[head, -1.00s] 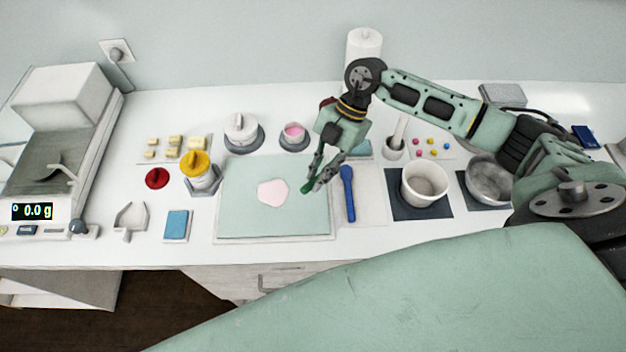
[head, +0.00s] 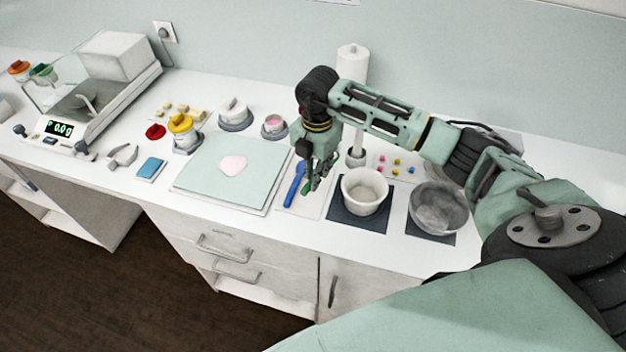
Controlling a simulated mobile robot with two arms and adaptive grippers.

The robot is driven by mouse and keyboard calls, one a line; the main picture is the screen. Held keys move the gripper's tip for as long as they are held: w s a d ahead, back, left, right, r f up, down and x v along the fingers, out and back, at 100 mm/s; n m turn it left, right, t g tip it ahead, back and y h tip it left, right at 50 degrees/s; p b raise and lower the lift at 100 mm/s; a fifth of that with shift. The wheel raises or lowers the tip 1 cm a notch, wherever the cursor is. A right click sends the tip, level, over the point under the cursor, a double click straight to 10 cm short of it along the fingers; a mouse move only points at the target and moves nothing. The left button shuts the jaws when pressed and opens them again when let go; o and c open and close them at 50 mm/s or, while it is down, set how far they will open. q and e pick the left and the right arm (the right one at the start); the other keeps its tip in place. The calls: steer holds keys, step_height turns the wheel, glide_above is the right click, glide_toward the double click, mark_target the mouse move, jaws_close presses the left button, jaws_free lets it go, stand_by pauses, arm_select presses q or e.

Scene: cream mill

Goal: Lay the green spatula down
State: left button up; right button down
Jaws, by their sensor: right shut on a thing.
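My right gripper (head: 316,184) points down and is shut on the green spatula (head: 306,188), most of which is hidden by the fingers. The spatula is over or on the pale mat (head: 288,205), just right of the blue spatula (head: 294,183). I cannot tell whether it touches the mat. The blue spatula lies on that mat. My left gripper is not in view.
The pale green slab (head: 208,184) with a pink patch (head: 233,165) is to the left. A white mortar (head: 364,192) on a dark mat stands close on the right, with a grey bowl (head: 438,207) beyond it. A paper roll (head: 351,66) stands behind.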

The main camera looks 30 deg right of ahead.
steer(key=shift+w+a+f+b, duration=0.1)
steer(key=shift+w+f+b, duration=0.1)
steer(key=shift+f+b, duration=0.55)
steer(key=shift+w+a+f+b, duration=0.15)
steer(key=shift+f+b, duration=0.3)
steer(key=shift+f, duration=0.6)
steer(key=shift+s+d+f+b, duration=0.1)
steer(key=shift+d+f+b, duration=0.05)
steer(key=shift+f+b, duration=0.4)
steer(key=shift+f, duration=0.25)
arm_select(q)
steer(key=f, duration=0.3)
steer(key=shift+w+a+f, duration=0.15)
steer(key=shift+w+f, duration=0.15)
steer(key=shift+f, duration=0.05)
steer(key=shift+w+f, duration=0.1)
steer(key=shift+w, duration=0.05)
arm_select(e)
steer(key=shift+f, duration=0.1)
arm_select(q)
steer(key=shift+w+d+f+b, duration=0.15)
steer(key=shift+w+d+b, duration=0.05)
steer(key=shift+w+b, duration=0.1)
arm_select(e)
steer(key=shift+f, duration=0.3)
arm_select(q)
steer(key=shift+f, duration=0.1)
arm_select(e)
steer(key=shift+f, duration=0.1)
